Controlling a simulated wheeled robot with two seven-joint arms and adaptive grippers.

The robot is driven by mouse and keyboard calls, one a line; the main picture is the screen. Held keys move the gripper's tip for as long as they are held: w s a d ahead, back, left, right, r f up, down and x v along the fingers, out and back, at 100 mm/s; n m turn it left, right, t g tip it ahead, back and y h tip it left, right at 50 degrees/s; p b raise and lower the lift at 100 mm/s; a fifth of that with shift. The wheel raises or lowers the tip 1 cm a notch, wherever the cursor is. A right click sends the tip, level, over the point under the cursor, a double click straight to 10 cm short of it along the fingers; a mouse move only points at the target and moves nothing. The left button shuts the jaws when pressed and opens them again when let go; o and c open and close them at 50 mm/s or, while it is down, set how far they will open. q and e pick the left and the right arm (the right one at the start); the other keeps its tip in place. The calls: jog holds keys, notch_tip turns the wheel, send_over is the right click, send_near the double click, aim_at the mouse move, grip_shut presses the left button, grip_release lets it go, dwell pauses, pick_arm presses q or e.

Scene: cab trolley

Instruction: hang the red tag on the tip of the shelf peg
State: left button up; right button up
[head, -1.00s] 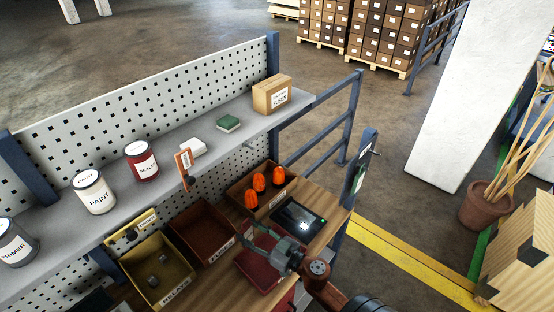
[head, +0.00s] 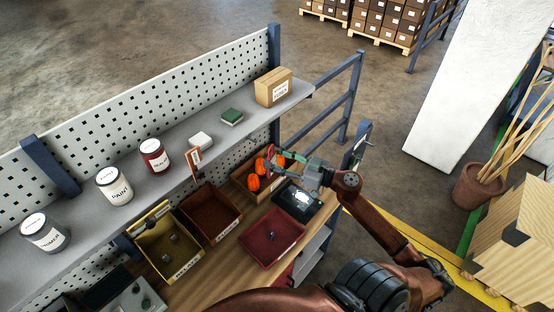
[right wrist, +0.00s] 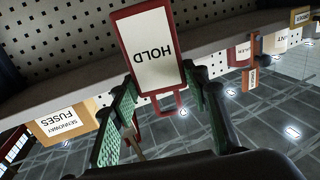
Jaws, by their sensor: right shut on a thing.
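The red tag is a red-framed white card reading HOLD, with a red loop; it shows upside down in the right wrist view (right wrist: 152,52). My right gripper (right wrist: 163,88) is shut on the tag near its loop end, between green finger pads. In the head view my right gripper (head: 284,164) is near the right end of the grey shelf (head: 222,138), in front of and below its edge. The tag is small and partly covered by the fingers there. My left gripper is not in view.
An orange-framed tag (head: 195,162) hangs at the shelf's front edge. Paint cans, a white block, a green block (head: 232,117) and a carton (head: 273,88) stand on the shelf. Below are a yellow bin (head: 167,249), a brown bin (head: 211,216) and a red tray (head: 270,238).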

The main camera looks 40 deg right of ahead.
jog(key=w+f+b, duration=0.1)
jog(key=w+b, duration=0.1)
jog(key=w, duration=0.7)
jog(key=shift+a+f+b, duration=0.25)
jog(key=shift+a+b, duration=0.1)
dwell(0.6)
jog(key=shift+f, duration=0.1)
dwell(0.5)
jog(key=o, duration=1.2)
